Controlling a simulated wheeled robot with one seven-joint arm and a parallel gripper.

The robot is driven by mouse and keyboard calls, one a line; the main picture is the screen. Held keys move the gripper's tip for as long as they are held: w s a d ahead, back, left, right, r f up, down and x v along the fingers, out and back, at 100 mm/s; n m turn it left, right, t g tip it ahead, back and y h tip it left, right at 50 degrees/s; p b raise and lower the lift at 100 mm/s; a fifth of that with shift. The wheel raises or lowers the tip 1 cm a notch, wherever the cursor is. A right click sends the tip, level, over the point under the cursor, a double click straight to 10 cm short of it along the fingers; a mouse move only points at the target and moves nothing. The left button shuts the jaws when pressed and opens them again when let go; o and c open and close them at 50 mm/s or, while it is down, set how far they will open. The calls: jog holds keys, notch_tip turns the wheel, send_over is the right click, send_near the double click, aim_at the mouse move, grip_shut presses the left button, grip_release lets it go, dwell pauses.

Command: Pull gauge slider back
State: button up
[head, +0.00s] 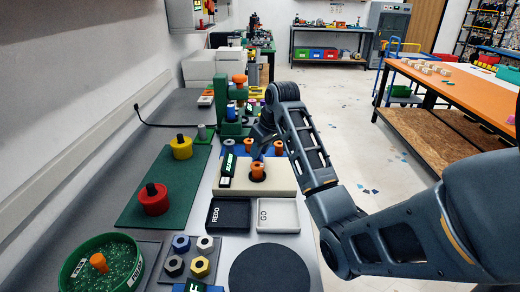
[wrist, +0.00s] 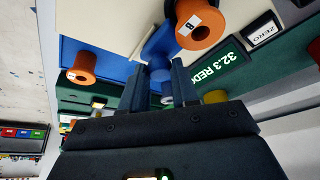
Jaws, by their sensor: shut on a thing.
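The gauge has a cream base (head: 276,187) with a blue part (head: 236,151) along its far side and a dark display (head: 227,170). Orange cylinders stand at the gauge; one (head: 257,171) is at a dark round spot on the base. In the wrist view my gripper (wrist: 159,72) has its two dark fingers on a blue piece (wrist: 160,44), which I take to be the slider. The fingers are shut on it.
REDO (head: 228,216) and GO (head: 278,216) trays lie in front of the gauge. A green mat (head: 141,205) with yellow (head: 181,149) and red (head: 153,202) knobbed pieces is at the left. A green stand (head: 219,95) rises behind. A round dark pad (head: 270,272) is at the front.

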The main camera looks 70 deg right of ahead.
grip_shut()
jog(key=shift+w+d+r, duration=0.1)
jog(key=shift+w+d, duration=0.2)
jog(key=shift+d, duration=0.45)
jog(key=shift+w+d, duration=0.3)
jog(key=shift+d, duration=0.45)
jog(key=o, duration=0.9)
grip_release()
jog(key=shift+v, duration=3.85)
